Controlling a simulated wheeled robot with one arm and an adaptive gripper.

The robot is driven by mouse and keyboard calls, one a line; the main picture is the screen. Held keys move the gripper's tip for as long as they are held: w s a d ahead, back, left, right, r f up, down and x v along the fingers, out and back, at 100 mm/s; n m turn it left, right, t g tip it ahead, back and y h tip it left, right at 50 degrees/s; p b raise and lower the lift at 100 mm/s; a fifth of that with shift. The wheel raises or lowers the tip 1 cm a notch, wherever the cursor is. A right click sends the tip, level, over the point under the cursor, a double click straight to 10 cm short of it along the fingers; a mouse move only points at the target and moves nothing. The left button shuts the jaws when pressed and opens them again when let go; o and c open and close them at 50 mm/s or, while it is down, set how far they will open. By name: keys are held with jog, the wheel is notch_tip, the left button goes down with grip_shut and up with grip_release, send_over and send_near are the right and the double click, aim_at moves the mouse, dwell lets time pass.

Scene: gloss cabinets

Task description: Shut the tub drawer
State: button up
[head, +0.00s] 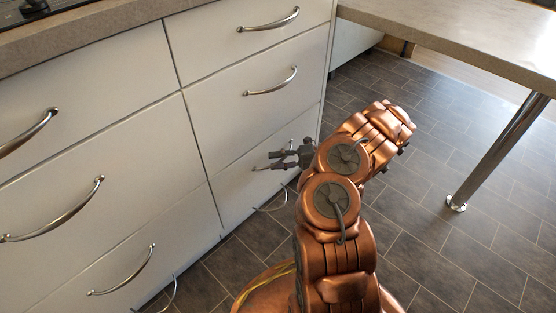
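White drawer fronts fill the left half of the head view in two columns. I cannot tell for certain which is the tub drawer. My gripper (268,161) is in front of the lower right drawer front (232,192), close to its face. Its two dark fingers are spread apart, with nothing visible between them. The gripper partly covers that drawer's handle, and I cannot tell whether they touch. The drawer fronts look about flush with each other, and no drawer interior shows.
A countertop (470,38) on a metal leg (497,150) stands at the right. A hob (40,10) lies at top left. The dark tiled floor (440,240) is clear at lower right.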

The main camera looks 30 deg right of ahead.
jog(key=v, duration=1.2)
dwell(0.3)
